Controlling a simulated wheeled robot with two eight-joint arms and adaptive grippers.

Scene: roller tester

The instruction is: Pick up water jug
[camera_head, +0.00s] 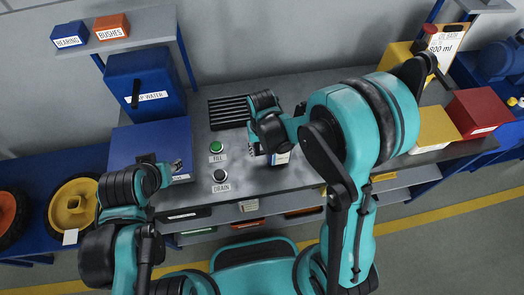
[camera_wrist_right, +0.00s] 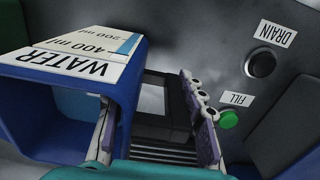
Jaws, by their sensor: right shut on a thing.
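The water jug (camera_wrist_right: 72,100) is blue with a white label reading WATER and 400 ml. It fills the left of the right wrist view. In the head view only a small part of the jug (camera_head: 281,158) shows, as my right arm and gripper cover most of it. My right gripper (camera_head: 256,151) is at the jug's left side, shut on it; its fingers (camera_wrist_right: 157,122) also show in the wrist view. I cannot tell whether the jug touches the bench. My left gripper (camera_head: 180,172) is at the left, by a blue box; its opening is unclear.
A green FILL button (camera_head: 216,147) and a black DRAIN button (camera_head: 220,175) are on the grey bench left of my right gripper. A black slatted grate (camera_head: 229,112) lies behind. A blue water tank (camera_head: 146,85) stands at the left. Red and yellow bins (camera_head: 482,112) are at the right.

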